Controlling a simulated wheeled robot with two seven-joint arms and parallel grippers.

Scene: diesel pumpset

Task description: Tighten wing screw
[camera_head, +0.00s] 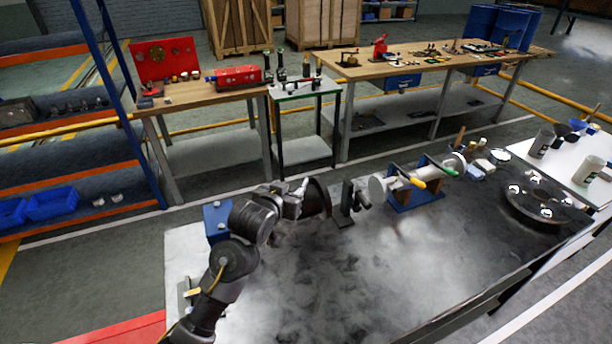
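My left arm comes in from the lower left over the near metal-topped table (330,275). Its gripper (300,192) is at a dark, cone-like part (316,199). The fingers are small and partly merge with the parts around them, so I cannot tell whether they are open or shut, or touching that part. A dark upright bracket (345,205) stands just right of it. Farther right a pale cylinder (378,189) lies by a blue stand (403,195), with a yellow-tipped handle (418,183) and a green-tipped one (449,171). I cannot make out a wing screw. My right gripper is not in view.
A blue block (217,220) stands on the table behind my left arm. A large dark disc (541,202) lies at the table's right. The table's front middle is bare. Wooden workbenches (440,62) with tools stand behind, and a blue-framed shelf (85,150) at left.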

